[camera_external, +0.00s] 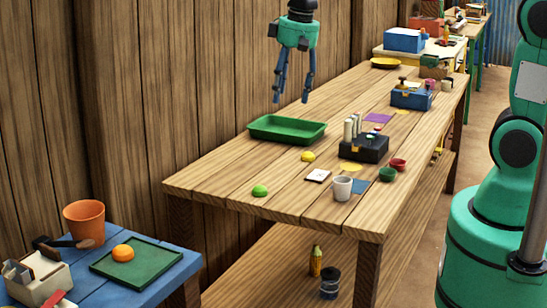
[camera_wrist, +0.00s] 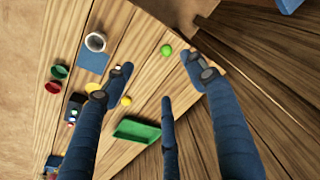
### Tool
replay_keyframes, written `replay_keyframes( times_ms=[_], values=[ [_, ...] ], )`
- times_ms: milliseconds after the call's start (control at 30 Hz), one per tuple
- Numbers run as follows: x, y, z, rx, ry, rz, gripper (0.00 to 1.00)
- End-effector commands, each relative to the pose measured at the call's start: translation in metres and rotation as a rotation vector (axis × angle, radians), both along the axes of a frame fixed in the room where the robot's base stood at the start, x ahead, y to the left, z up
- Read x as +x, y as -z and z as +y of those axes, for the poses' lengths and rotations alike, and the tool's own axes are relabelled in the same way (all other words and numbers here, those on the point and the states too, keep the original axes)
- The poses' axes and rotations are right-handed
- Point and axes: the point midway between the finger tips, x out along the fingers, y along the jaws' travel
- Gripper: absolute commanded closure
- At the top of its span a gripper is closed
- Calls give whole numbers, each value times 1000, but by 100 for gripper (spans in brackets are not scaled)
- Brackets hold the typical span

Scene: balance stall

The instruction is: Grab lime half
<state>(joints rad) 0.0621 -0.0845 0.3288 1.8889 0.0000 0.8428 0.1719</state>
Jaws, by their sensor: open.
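The lime half (camera_external: 260,190) is a small bright green dome on the wooden table, near its front left edge. It also shows in the wrist view (camera_wrist: 166,50), on bare planks toward the top middle, in the gap between my spread fingers. My gripper (camera_external: 291,101) hangs well above the table, higher than the green tray and farther back than the lime half. Its blue fingers are apart with nothing between them, and they point down. Nothing hides the lime half in either view.
A green tray (camera_external: 287,129) and a yellow lemon-like half (camera_external: 308,156) lie behind the lime half. A plank wall runs along the left.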

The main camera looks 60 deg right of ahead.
Motion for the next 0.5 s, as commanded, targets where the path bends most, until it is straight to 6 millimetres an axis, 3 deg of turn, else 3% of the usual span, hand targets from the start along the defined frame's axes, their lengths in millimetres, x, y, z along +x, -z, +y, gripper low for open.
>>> replay_keyframes(
  times_ms=[200,500],
  values=[
    [43,50,-10,9,42,63,43],
    [86,124,-23,17,94,135,43]
  ],
)
